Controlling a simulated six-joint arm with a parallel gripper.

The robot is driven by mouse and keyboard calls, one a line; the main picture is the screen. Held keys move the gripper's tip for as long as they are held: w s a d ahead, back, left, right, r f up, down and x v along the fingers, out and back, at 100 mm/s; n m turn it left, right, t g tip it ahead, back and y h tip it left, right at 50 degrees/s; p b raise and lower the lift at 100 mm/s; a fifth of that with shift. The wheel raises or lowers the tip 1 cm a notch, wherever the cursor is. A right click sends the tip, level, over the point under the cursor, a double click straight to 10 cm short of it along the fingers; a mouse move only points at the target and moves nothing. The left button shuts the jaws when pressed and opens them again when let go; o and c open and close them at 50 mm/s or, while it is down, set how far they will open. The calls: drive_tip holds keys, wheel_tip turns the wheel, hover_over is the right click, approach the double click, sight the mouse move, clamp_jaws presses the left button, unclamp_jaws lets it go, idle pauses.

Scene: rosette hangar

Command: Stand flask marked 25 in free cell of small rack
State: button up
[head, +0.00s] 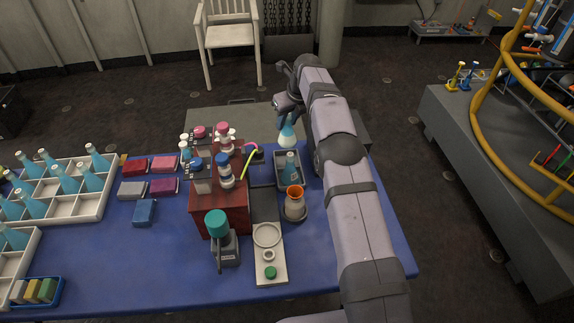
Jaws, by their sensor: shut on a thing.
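My gripper (286,112) is at the far side of the blue table, shut on the neck of a flask with pale blue liquid (287,135). The flask hangs roughly upright, just behind the small dark grey rack (279,182). Any mark on it is too small to read. Another flask with blue liquid (290,165) stands in the small rack. The rack's inner cells are too small to tell apart clearly, and I cannot tell whether the held flask touches anything.
A reddish-brown stand (222,222) with bottles is left of the small rack. An orange-rimmed vessel (295,205) is in front of it. White racks (92,207) with several blue flasks stand at left. Coloured blocks (163,186) lie between.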

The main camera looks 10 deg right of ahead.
sight(288, 140)
drive_tip(key=shift+w+f+p, duration=0.1)
drive_tip(key=shift+f+p, duration=0.75)
drive_tip(key=shift+f, duration=4.15)
drive_tip(key=o, duration=0.9)
drive_tip(key=shift+f, duration=0.15)
drive_tip(key=shift+r, duration=0.2)
drive_tip(key=shift+v, duration=0.9)
drive_tip(key=b+v, duration=0.2)
drive_tip(key=v, duration=0.8)
drive_tip(key=shift+s, duration=0.25)
